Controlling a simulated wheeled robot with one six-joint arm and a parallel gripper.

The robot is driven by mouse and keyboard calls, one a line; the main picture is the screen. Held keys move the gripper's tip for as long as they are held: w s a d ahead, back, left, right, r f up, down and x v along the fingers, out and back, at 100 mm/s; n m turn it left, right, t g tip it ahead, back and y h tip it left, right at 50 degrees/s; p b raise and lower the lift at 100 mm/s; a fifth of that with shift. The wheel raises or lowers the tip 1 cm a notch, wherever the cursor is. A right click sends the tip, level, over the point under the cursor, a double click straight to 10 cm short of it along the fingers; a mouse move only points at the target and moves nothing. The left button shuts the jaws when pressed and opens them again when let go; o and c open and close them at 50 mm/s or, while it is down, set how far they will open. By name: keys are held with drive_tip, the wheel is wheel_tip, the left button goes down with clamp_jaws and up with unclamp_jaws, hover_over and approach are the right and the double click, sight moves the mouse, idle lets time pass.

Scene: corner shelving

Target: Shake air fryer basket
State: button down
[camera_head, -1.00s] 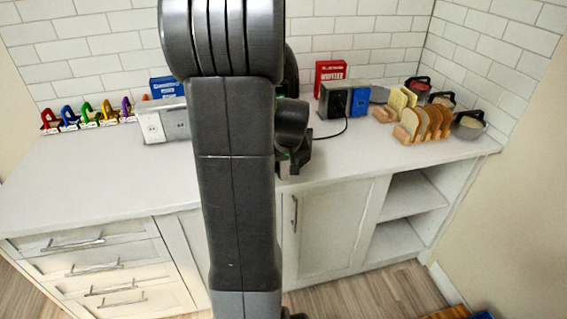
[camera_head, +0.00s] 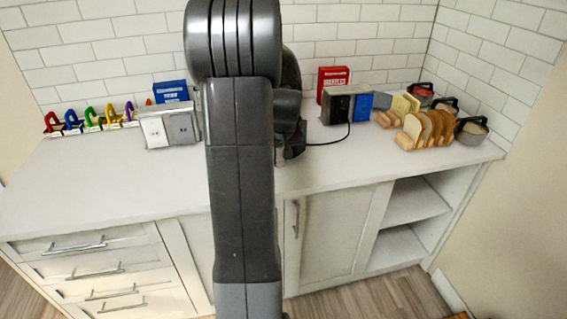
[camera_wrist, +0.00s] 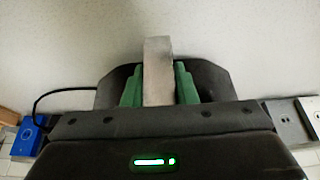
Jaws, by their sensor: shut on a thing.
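In the wrist view, my gripper (camera_wrist: 158,78) has green finger pads shut on a light grey block-like piece (camera_wrist: 157,60), which stands up between them. Most of this piece is hidden by the gripper body, so I cannot tell whether it belongs to an air fryer basket. I cannot pick out an air fryer or its basket in either view. In the head view, my arm covers the middle of the counter and hides the fingertips and the held piece.
White and grey socket boxes (camera_head: 154,131) stand left of my arm; black and blue ones (camera_head: 338,105) stand right, with a black cable (camera_head: 328,141). Toast racks (camera_head: 427,130) and pots (camera_head: 470,130) fill the right corner. The left counter (camera_head: 95,175) is clear in front.

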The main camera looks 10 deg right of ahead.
drive_tip(key=shift+w, duration=0.9)
drive_tip(key=c, duration=1.2)
unclamp_jaws()
drive_tip(key=shift+o, duration=0.2)
drive_tip(key=shift+s+r, duration=0.1)
drive_tip(key=shift+r, duration=0.05)
drive_tip(key=b+v, duration=0.1)
drive_tip(key=v, duration=1.2)
drive_tip(key=shift+s+r, duration=0.2)
drive_tip(key=shift+r, duration=0.05)
drive_tip(key=shift+f, duration=0.1)
